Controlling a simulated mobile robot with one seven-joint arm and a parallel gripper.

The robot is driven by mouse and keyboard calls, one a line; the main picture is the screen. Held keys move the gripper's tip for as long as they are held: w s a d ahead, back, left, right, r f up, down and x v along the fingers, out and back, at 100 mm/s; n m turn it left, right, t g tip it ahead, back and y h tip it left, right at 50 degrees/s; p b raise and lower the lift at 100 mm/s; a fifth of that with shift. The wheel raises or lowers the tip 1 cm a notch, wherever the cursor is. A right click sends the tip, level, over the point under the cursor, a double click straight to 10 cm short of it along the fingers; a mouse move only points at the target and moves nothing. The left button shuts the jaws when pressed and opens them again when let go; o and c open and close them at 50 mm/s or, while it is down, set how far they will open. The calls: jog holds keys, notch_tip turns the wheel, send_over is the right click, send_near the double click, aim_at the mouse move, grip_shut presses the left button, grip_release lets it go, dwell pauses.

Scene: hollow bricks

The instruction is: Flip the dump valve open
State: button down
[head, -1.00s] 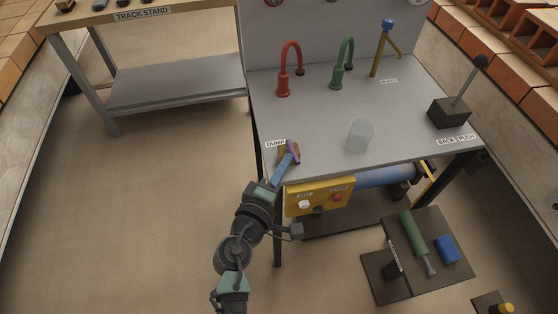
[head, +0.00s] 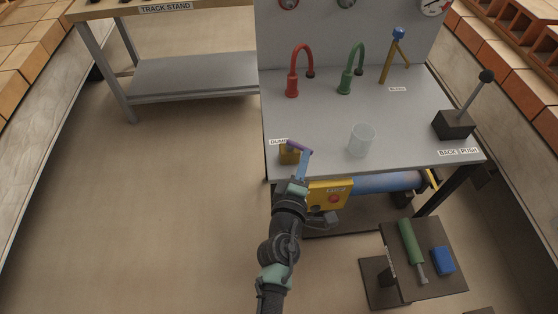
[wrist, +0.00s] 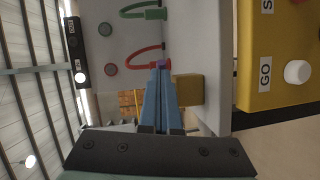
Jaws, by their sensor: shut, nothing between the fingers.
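The dump valve is a brass-yellow block (head: 289,154) at the front left edge of the grey table, beside the DUMP label. Its purple lever (head: 298,146) runs from the top of the block to the right, tilting slightly down. My gripper (head: 307,154) is shut and empty, with its blue fingertips at the lever's right end. They look in contact, but I cannot be sure. In the wrist view the closed blue fingers (wrist: 160,72) point at a small bit of purple lever (wrist: 162,63), with the brass block (wrist: 188,90) just right of them. The fingers hide most of the lever there.
A clear cup (head: 362,140) stands right of the valve. Red (head: 292,84) and green (head: 346,82) taps stand behind. A yellow button panel (head: 328,194) hangs under the front edge near my arm. A black lever box (head: 454,125) stands at the right.

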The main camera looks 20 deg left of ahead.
jog(key=shift+w+d+r, duration=0.15)
jog(key=shift+w+d, duration=0.25)
jog(key=shift+w, duration=0.1)
jog(key=shift+w+d+r+y+p, duration=0.25)
jog(key=shift+y+p, duration=0.05)
jog(key=shift+p, duration=0.95)
jog(key=shift+w+d+r+n+y+p, duration=0.15)
jog(key=shift+n+y+p, duration=0.3)
jog(key=shift+p, duration=0.7)
jog(key=shift+w+n+y+p, duration=0.15)
jog(key=shift+n+y+p, duration=0.1)
jog(key=shift+p, duration=0.25)
jog(key=shift+w+f+g, duration=0.2)
jog(key=shift+f+g, duration=0.1)
jog(key=shift+f, duration=0.1)
jog(key=shift+w+d+f+b, duration=0.15)
jog(key=shift+w+b, duration=0.2)
jog(key=shift+w, duration=0.65)
